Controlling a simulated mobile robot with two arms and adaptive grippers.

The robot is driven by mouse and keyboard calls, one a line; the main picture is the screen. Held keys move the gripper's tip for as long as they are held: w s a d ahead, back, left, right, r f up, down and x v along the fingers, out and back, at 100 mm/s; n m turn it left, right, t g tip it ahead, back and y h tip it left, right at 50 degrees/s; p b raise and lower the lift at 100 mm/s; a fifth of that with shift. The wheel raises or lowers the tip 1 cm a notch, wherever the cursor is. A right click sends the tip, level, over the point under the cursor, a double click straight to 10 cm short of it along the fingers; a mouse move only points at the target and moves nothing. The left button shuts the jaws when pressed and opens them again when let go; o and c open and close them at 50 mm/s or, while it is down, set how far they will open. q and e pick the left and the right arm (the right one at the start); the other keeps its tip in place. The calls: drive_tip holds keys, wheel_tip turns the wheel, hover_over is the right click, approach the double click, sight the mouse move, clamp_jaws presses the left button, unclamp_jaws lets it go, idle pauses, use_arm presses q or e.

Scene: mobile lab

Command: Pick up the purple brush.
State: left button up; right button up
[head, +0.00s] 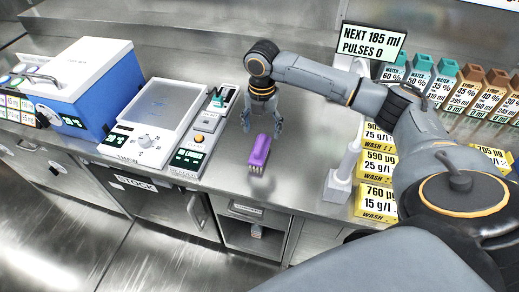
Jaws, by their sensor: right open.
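The purple brush (259,152) lies on the steel counter near its front edge, with its pale bristle end toward the edge. My right gripper (262,126) points down above the far end of the brush. Its fingers are spread apart, one on each side, and nothing shows between them clearly held. Whether the fingertips touch the brush cannot be told. My left gripper is not in view.
A stirrer-like device (160,112) and a slim panel (206,128) stand left of the brush. A white stand (339,184) and yellow labelled boxes (376,201) are to the right. Bare counter (300,165) lies between. Labelled bottles (441,82) line the back right.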

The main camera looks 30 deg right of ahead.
sight(260, 143)
wheel_tip(260, 143, down, 2)
drive_tip(key=shift+f, duration=0.15)
drive_tip(key=shift+w+f+p, duration=0.1)
drive_tip(key=shift+f+p, duration=0.2)
drive_tip(key=shift+f, duration=0.2)
drive_tip(key=f, duration=0.4)
drive_tip(key=shift+w+a+f+p, duration=0.1)
drive_tip(key=shift+w+f+p, duration=0.15)
drive_tip(key=shift+p, duration=0.15)
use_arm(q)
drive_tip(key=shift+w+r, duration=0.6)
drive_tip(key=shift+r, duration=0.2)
use_arm(e)
drive_tip(key=shift+s, duration=0.1)
drive_tip(key=c, duration=1.3)
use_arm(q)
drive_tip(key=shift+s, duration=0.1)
use_arm(e)
drive_tip(key=shift+o, duration=0.2)
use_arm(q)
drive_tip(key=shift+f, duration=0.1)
use_arm(e)
drive_tip(key=shift+r, duration=0.1)
